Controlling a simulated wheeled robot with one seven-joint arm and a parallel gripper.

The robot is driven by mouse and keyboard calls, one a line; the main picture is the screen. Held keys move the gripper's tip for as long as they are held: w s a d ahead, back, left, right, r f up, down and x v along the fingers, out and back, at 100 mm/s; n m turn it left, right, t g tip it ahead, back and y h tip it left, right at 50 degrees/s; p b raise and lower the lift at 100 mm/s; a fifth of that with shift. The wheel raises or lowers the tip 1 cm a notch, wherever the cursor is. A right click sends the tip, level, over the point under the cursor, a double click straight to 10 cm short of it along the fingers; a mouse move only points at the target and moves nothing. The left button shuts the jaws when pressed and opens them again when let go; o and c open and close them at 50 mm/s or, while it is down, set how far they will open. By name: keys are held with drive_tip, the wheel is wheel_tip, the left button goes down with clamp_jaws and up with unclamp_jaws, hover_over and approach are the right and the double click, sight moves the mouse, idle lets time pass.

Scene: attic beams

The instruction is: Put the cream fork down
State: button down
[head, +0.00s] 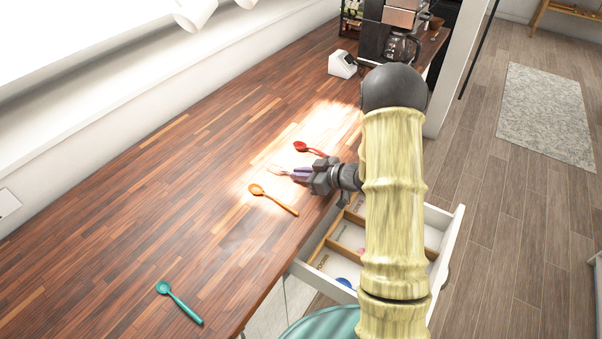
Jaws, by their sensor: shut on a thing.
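My gripper (304,174) is low over the wooden countertop (150,180), close to its right edge. It is shut on the cream fork (279,169), whose pale head sticks out to the left past the fingertips. The fork lies between a red spoon (302,147) above it in the picture and an orange spoon (272,198) below it. I cannot tell whether the fork touches the countertop. Most of its handle is hidden by the gripper.
A teal spoon (178,301) lies at the near part of the countertop. An open drawer (447,232) with wooden dividers is below the counter edge, partly behind my arm. A white device (341,64) and a coffee maker (400,45) stand at the far end.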

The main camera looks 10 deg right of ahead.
drive_tip(key=shift+f, duration=0.2)
drive_tip(key=shift+f, duration=0.25)
drive_tip(key=c, duration=1.5)
unclamp_jaws()
drive_tip(key=shift+b, duration=0.35)
drive_tip(key=b+v, duration=0.1)
drive_tip(key=v, duration=1.6)
drive_tip(key=shift+d+b, duration=0.35)
drive_tip(key=shift+d, duration=0.15)
drive_tip(key=shift+w, duration=0.25)
